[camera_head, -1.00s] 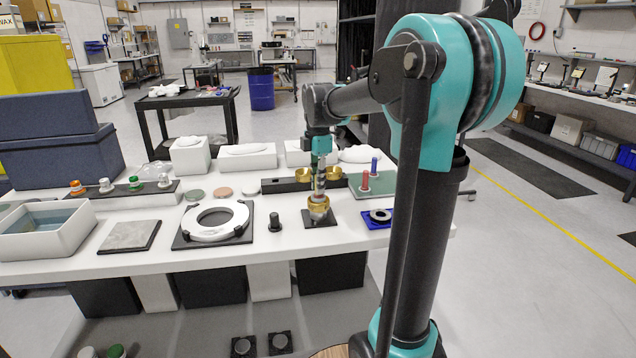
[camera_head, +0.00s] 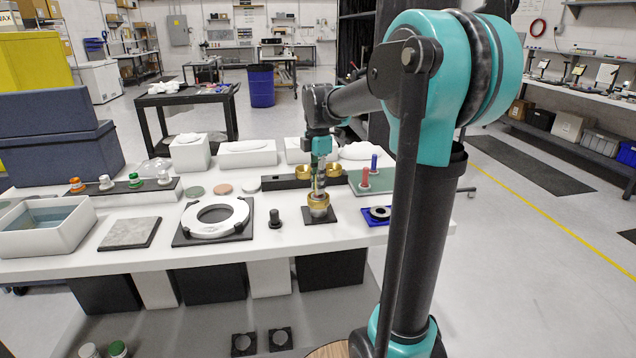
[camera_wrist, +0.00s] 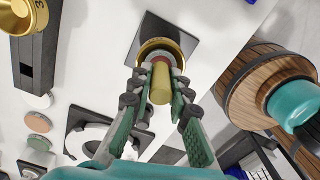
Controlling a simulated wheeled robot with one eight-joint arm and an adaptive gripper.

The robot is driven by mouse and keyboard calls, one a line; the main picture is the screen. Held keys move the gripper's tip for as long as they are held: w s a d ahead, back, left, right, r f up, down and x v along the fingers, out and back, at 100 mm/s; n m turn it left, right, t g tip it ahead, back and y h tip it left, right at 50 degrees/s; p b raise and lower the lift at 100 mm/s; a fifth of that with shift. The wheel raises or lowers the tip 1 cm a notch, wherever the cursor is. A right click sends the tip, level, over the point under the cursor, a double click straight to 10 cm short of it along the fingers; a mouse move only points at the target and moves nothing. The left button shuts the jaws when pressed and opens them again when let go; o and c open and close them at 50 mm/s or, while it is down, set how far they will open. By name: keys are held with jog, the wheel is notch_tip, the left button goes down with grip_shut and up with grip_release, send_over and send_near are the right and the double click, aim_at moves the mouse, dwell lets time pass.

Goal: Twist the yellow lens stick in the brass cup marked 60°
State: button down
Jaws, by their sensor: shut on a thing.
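The yellow lens stick (camera_wrist: 160,84) stands between the two fingers of my gripper (camera_wrist: 158,92) in the wrist view, and the gripper is shut on it. The stick's far end is over or inside the brass cup (camera_wrist: 150,47); its depth in the cup cannot be told. The cup sits on a dark square plate (camera_wrist: 187,35). In the head view my gripper (camera_head: 319,191) points down at the brass cup (camera_head: 318,211) on the white bench, and the fingers hide the stick. No mark on this cup is readable.
Two more brass cups stand in a black block (camera_head: 283,183) behind; one (camera_wrist: 24,15) shows part of a number. A white ring fixture (camera_head: 187,226) and a small black knob (camera_head: 275,218) are left. A blue plate with a ring (camera_head: 378,213) and red and blue pegs (camera_head: 369,177) are right.

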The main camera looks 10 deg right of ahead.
jog(key=shift+f, duration=0.15)
jog(key=n, duration=0.4)
jog(key=shift+n, duration=0.3)
jog(key=m, duration=0.9)
dwell(0.3)
jog(key=n, duration=0.9)
